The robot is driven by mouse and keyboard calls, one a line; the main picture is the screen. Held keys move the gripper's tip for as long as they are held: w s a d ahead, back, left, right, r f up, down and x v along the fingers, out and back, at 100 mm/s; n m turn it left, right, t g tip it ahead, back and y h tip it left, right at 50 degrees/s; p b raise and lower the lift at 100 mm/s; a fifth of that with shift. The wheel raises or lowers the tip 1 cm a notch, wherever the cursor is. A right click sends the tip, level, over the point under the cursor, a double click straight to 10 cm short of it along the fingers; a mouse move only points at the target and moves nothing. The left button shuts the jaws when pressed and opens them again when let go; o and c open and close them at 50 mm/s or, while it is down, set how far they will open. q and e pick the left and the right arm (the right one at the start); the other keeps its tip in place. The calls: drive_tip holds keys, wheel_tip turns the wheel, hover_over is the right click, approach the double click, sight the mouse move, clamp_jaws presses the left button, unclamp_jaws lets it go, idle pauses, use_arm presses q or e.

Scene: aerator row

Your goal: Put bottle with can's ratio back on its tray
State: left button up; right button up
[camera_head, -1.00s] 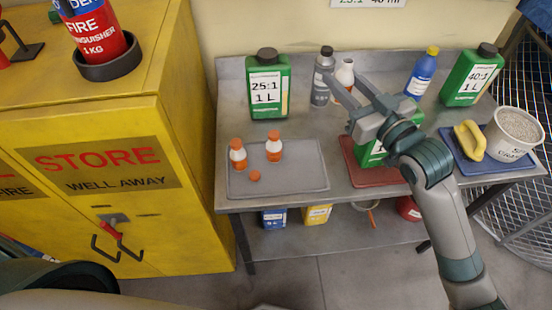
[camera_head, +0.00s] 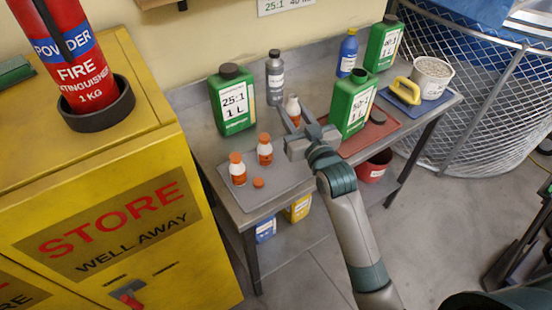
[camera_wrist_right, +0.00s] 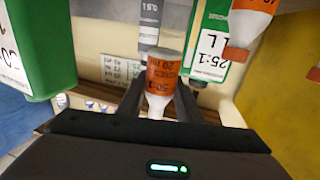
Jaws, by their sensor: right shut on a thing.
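My right gripper (camera_head: 296,117) is shut on a small white bottle with an orange label (camera_head: 293,105), seen also in the right wrist view (camera_wrist_right: 165,74). Its label appears to read 50:1, 20 ml; its neck shows no orange cap. The bottle is behind the grey tray's (camera_head: 284,181) right part. On that tray stand two orange-capped bottles (camera_head: 238,170) (camera_head: 265,150), with a loose orange cap (camera_head: 258,183) in front. The green can (camera_head: 352,103), labelled 50:1 1 L, stands open on the red tray (camera_head: 352,148), its black cap (camera_head: 378,116) beside it. My left gripper is not in view.
Behind stand a 25:1 green can (camera_head: 232,101), a grey bottle (camera_head: 275,80), a blue bottle (camera_head: 347,55) and another green can (camera_head: 384,45). A blue tray (camera_head: 415,104) holds a yellow-handled object (camera_head: 404,91) and a white tub (camera_head: 432,78). The yellow cabinet (camera_head: 100,170) stands left.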

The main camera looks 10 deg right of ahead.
drive_tip(key=shift+s+f, duration=0.1)
drive_tip(key=shift+f, duration=0.2)
drive_tip(key=shift+d, duration=0.15)
drive_tip(key=shift+f, duration=0.15)
wheel_tip(320, 180, down, 5)
drive_tip(key=shift+p, duration=0.55)
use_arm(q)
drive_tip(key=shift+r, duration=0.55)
use_arm(e)
drive_tip(key=shift+f, duration=0.3)
wheel_tip(320, 180, down, 4)
drive_tip(key=shift+r+p, duration=0.25)
drive_tip(key=shift+p, duration=0.15)
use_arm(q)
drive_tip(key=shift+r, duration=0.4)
use_arm(e)
drive_tip(key=shift+f, duration=0.3)
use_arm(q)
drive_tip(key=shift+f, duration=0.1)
use_arm(e)
drive_tip(key=shift+f, duration=0.2)
